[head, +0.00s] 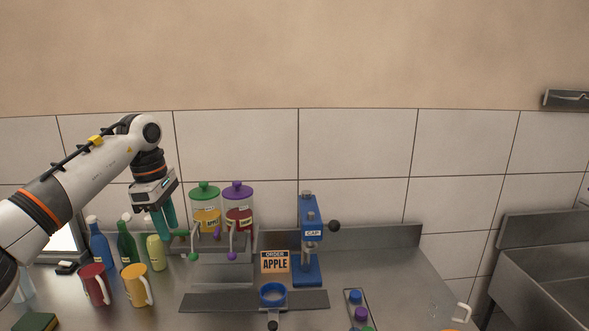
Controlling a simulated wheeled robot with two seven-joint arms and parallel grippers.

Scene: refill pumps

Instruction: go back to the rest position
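My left gripper (168,232) hangs from my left arm, which comes in from the left. Its two teal fingers point down and show apart, with nothing seen between them. A jar with a green lid (204,196) and a jar with a purple lid (238,196) stand side by side at the back of the counter. My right gripper is not in view.
Blue (98,245), dark green (127,243) and pale green (156,252) bottles stand below my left arm. Red (94,284) and yellow (136,286) mugs are in front. A blue cap press (308,240) stands right of an APPLE sign (275,262). A sink (548,275) is far right.

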